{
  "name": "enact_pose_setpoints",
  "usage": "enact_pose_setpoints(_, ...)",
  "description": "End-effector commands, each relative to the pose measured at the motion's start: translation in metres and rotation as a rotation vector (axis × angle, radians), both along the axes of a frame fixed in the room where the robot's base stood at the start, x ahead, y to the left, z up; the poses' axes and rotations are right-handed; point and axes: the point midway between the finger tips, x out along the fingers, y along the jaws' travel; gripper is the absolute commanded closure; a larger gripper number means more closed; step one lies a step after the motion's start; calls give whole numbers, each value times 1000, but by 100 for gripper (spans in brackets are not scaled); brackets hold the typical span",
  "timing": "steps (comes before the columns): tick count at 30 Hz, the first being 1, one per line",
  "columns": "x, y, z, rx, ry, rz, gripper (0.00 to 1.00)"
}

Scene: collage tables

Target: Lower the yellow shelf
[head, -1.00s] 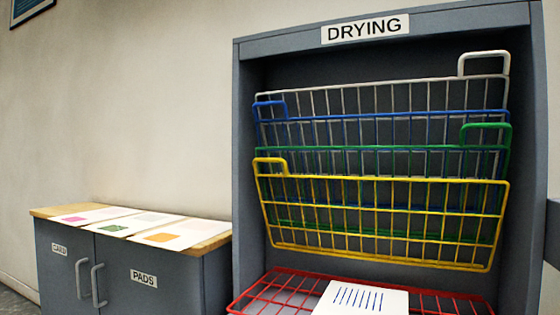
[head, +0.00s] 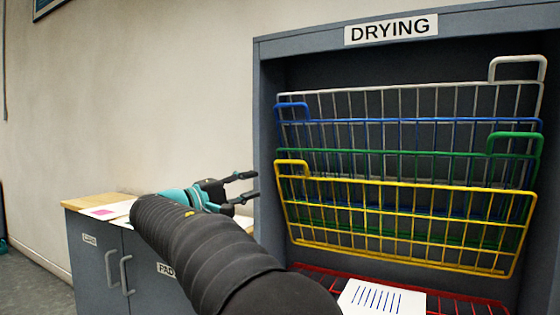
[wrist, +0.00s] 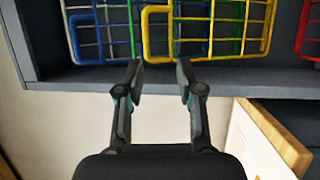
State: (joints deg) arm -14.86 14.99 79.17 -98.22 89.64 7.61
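The yellow shelf (head: 400,182) is a wire rack tilted up in the grey drying cabinet, in front of the raised green (head: 400,154), blue (head: 400,120) and white (head: 420,88) wire shelves. Its handle loop stands at its upper left corner. My gripper (head: 250,187) is open and empty, left of the cabinet at about the height of the yellow handle, apart from it. In the wrist view, the yellow handle (wrist: 145,35) shows just beyond and between the open fingertips (wrist: 158,75).
The red shelf (head: 318,270) lies lowered below the yellow one, with a white printed sheet (head: 380,300) on it. The cabinet's left side post (head: 265,130) stands near my gripper. A low cupboard (head: 85,250) with sheets on its wooden top is at left.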

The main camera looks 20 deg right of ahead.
Motion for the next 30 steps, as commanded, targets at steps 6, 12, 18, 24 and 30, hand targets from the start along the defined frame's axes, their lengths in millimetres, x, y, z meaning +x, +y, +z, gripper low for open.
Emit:
enact_pose_setpoints(6,11,7,15,-66,-33,-11,63)
enact_pose_setpoints(12,17,-19,21,-67,-34,-14,63)
enact_pose_setpoints(18,27,-55,29,-65,-32,-13,63)
enact_pose_setpoints(24,36,-88,37,-65,-32,-12,63)
enact_pose_setpoints(30,42,-111,41,-65,-32,-11,63)
